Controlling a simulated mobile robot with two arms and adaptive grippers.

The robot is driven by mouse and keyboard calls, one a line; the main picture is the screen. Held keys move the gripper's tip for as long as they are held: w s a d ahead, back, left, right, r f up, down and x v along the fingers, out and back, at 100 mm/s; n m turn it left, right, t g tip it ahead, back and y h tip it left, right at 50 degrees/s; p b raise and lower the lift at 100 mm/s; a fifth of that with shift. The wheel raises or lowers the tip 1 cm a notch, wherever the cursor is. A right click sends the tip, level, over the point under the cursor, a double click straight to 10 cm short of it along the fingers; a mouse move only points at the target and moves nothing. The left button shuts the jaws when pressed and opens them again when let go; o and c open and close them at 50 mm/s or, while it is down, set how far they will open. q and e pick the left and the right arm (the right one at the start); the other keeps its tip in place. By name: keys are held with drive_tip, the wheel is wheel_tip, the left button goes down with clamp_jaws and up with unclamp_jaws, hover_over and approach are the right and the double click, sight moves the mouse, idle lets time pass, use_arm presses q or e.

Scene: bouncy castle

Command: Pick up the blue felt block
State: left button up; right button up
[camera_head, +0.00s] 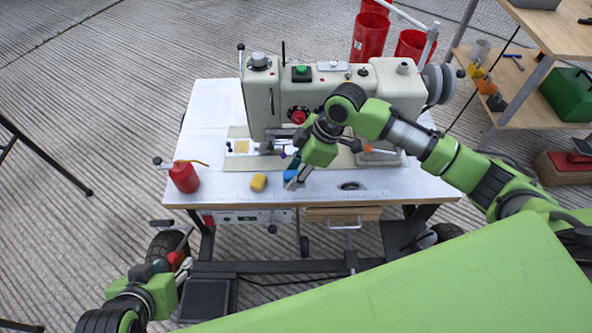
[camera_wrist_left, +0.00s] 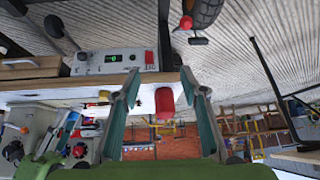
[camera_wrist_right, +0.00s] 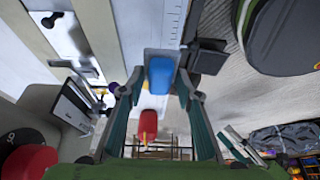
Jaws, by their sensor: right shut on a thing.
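In the right wrist view my right gripper (camera_wrist_right: 158,88) has a finger at each side of the block. My left gripper (camera_head: 182,264) is low at the left, in front of the table and away from the block. Its fingers stand apart and empty in the left wrist view (camera_wrist_left: 162,85).
A yellow block (camera_head: 258,182) lies left of the blue block. A red oil can (camera_head: 185,177) stands at the table's left. A cream sewing machine (camera_head: 330,97) fills the back. Red bins (camera_head: 369,37) stand behind, and a wooden shelf (camera_head: 540,85) is at the right.

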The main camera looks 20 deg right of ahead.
sight(290, 177)
drive_tip(key=s+r, duration=0.1)
drive_tip(key=s+a+r+p, duration=0.1)
drive_tip(key=r, duration=0.1)
drive_tip(key=s+a+r+p, duration=0.1)
drive_tip(key=shift+s+r, duration=0.25)
use_arm(q)
drive_tip(key=s+a+g+y+p, duration=0.15)
drive_tip(key=s+g, duration=0.25)
drive_tip(key=s, duration=0.4)
drive_tip(key=shift+h, duration=0.25)
drive_tip(key=shift+a+x, duration=0.15)
drive_tip(key=shift+x, duration=1)
drive_tip(key=shift+a+x, duration=0.15)
drive_tip(key=shift+x, duration=1)
use_arm(e)
drive_tip(key=s+a+r, duration=0.3)
drive_tip(key=s+a, duration=0.1)
drive_tip(key=s, duration=0.2)
drive_tip(key=shift+s, duration=0.4)
use_arm(q)
drive_tip(key=shift+w, duration=0.15)
use_arm(e)
drive_tip(key=shift+a, duration=0.1)
drive_tip(key=shift+o, duration=1.2)
drive_tip(key=shift+c, duration=0.6)
